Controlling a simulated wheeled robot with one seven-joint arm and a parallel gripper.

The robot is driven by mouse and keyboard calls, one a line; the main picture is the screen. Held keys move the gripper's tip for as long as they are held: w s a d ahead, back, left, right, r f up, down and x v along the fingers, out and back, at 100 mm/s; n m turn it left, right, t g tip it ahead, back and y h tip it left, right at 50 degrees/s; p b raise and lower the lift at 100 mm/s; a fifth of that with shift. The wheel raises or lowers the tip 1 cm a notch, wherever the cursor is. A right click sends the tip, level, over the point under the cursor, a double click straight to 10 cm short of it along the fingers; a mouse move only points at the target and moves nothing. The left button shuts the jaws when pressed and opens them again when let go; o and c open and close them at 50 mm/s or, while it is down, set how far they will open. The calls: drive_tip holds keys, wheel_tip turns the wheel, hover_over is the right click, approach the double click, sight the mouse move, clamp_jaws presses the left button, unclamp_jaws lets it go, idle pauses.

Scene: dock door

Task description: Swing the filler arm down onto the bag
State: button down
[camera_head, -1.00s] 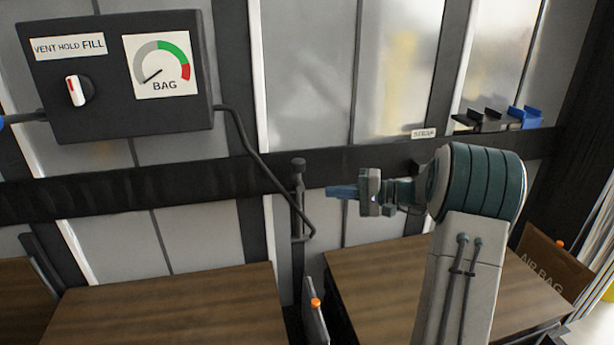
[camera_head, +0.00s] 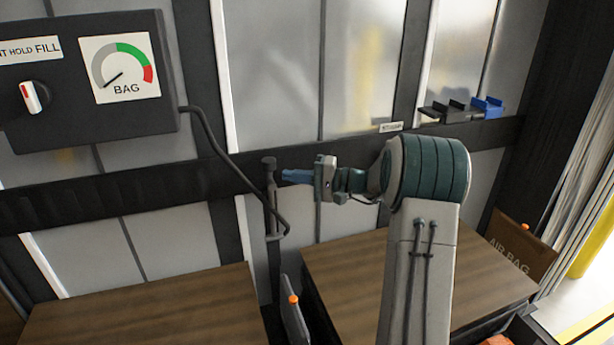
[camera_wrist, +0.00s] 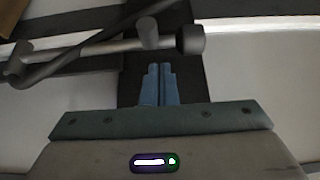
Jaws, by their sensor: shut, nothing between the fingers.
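The filler arm (camera_head: 271,200) is a dark grey bar standing upright against the wall rail, with a knob at its top and a black hose joining low down. In the wrist view the filler arm (camera_wrist: 100,48) lies across the top, its knob at the right, just beyond my fingertips. The bag (camera_head: 297,325) is a thin grey edge with an orange valve (camera_head: 293,299), below the filler arm between two wooden crates. My gripper (camera_head: 284,176) is shut and empty, its blue fingers pointing left close beside the filler arm's upper part. The wrist view shows the fingers (camera_wrist: 158,70) together; contact is unclear.
A control box (camera_head: 85,80) with a VENT/HOLD/FILL knob and a BAG gauge, needle low, hangs at upper left. Wooden crates (camera_head: 150,305) and (camera_head: 400,270) stand below. A brown AIR BAG (camera_head: 522,250) is at right.

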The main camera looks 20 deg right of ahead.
drive_tip(key=x, duration=0.4)
drive_tip(key=shift+f+b, duration=0.15)
drive_tip(key=shift+b, duration=0.15)
